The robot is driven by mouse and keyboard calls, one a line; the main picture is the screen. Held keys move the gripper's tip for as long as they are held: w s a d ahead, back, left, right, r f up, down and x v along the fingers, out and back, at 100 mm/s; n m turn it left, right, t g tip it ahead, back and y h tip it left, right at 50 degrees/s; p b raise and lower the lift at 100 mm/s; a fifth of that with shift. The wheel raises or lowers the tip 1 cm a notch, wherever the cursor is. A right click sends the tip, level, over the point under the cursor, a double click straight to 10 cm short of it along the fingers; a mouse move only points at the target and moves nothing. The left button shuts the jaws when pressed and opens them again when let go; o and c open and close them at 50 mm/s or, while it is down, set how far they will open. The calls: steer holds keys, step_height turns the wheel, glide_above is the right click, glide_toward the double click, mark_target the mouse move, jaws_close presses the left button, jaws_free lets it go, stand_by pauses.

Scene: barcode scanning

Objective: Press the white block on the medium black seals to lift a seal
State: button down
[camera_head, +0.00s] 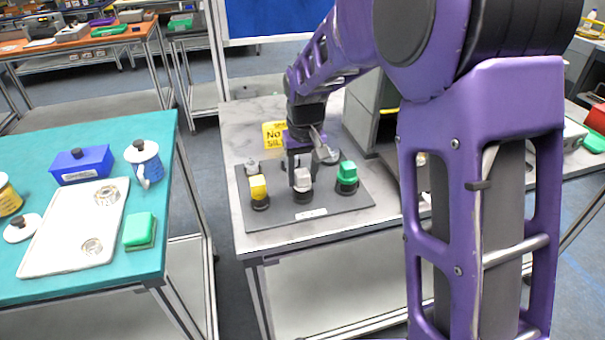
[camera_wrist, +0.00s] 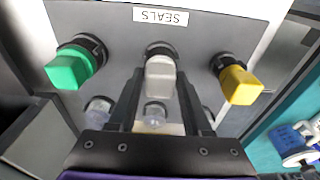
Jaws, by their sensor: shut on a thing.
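The white block (camera_head: 302,180) is gripped between the two dark fingers of my gripper (camera_head: 301,166). It also shows in the wrist view (camera_wrist: 160,76) between the fingertips of my gripper (camera_wrist: 158,92). The medium black seals (camera_head: 303,198) are directly below the block in the middle of the front row. In the wrist view a black ring (camera_wrist: 160,49) shows just past the block's end. I cannot tell whether the block touches the seals or stands slightly above them.
A yellow block (camera_head: 258,186) and a green block (camera_head: 347,174) stand on black seals on either side. The grey board (camera_head: 285,216) carries a "SEALS" label. Grey round pieces (camera_wrist: 98,110) form a back row. A grey cabinet (camera_head: 366,108) stands close behind right.

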steer(key=shift+s+f, duration=0.15)
steer(key=shift+f, duration=0.05)
steer(key=shift+r+p, duration=2.45)
steer(key=shift+r, duration=1.15)
steer(key=shift+w+d, duration=0.1)
steer(key=shift+w, duration=0.1)
